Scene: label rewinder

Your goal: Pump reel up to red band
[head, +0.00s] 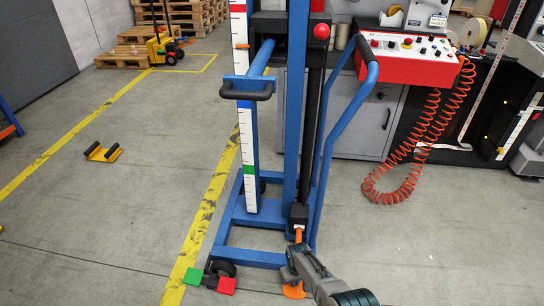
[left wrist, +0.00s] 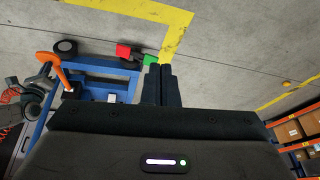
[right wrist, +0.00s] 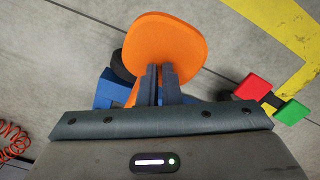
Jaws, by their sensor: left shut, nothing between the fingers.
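A blue lift cart (head: 250,258) stands on the floor, its mast carrying a white scale (head: 240,24) with a red band (head: 240,46) near the top and a green band (head: 249,169) lower down. A blue arm (head: 262,58) with a padded crossbar (head: 247,87) sticks out at the scale, below the red band. My left gripper (left wrist: 158,68) is shut and empty, outside the head view.
A green pedal (head: 193,276) and a red pedal (head: 226,285) sit at the cart's front left. A red control panel (head: 410,62) with a coiled orange hose (head: 405,175) stands at right. A yellow-black handle piece (head: 103,152) lies on the open floor at left.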

